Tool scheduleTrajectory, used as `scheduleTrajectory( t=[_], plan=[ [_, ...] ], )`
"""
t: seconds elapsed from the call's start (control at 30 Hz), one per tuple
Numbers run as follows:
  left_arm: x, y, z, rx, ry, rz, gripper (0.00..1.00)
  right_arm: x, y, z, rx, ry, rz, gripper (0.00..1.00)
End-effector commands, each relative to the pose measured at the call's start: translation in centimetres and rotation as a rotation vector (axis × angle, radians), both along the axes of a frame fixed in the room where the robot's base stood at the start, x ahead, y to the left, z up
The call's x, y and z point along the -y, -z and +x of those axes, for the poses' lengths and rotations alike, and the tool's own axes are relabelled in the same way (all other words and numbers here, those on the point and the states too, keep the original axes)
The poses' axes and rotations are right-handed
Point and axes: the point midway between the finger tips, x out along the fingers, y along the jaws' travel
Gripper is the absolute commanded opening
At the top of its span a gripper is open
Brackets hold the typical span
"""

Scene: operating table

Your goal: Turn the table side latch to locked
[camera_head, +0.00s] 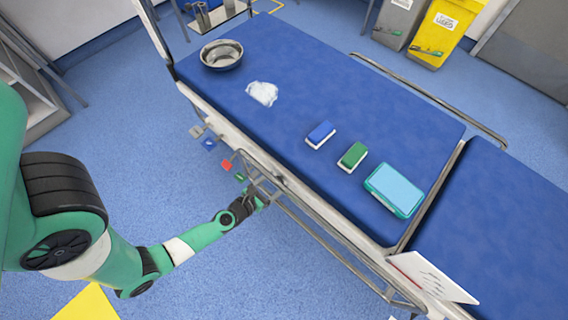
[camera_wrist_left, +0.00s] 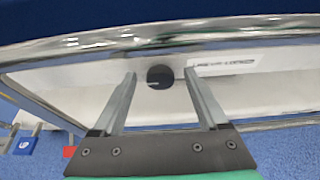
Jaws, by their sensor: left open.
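The table side latch is a round black knob (camera_wrist_left: 159,76) on the pale side panel of the table, with a light line on its face pointing roughly left. A white label (camera_wrist_left: 226,65) with small print is to its right. My left gripper (camera_wrist_left: 160,82) is open in the left wrist view, its two fingers on either side of the knob; I cannot tell whether they touch it. In the head view the left gripper (camera_head: 262,194) is at the table's side rail, and the knob is hidden there. My right gripper is not in view.
A metal side rail (camera_head: 318,232) runs along the table (camera_head: 250,120) edge, close to the gripper. Coloured tags (camera_head: 226,165) hang left of it. A bowl (camera_head: 222,55), gauze (camera_head: 262,93), two sponges (camera_head: 352,157) and a teal box (camera_head: 395,189) lie on top.

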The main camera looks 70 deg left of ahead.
Motion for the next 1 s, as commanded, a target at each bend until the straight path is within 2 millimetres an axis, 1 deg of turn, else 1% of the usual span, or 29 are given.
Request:
scheduleTrajectory(
  t=[0.03,0.1,0.37,0.4,0.47,0.5,0.67,0.8,1.0],
  plan=[
    [-0.13,0.40,0.12,-0.001,-0.001,-0.001,0.76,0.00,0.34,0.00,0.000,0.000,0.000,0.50],
    [-0.22,0.51,0.25,-0.001,-0.002,-0.001,0.76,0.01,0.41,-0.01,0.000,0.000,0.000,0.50],
    [-0.29,0.48,0.33,0.000,-0.002,0.000,0.76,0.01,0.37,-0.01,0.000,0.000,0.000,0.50],
    [-0.29,0.48,0.33,0.000,-0.002,0.000,0.73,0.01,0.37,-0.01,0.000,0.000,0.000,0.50],
    [-0.29,0.48,0.33,0.000,-0.002,0.000,0.62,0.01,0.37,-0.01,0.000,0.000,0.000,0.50],
    [-0.29,0.48,0.33,0.000,-0.002,0.000,0.55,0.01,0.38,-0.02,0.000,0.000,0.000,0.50],
    [-0.28,0.47,0.32,0.000,-0.002,0.000,0.26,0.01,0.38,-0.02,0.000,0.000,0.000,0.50],
    [-0.29,0.47,0.33,0.000,-0.002,0.000,0.01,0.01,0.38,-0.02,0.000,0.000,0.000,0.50],
    [-0.28,0.44,0.33,-0.002,-0.003,0.004,0.00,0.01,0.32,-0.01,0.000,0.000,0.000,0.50]
  ],
)
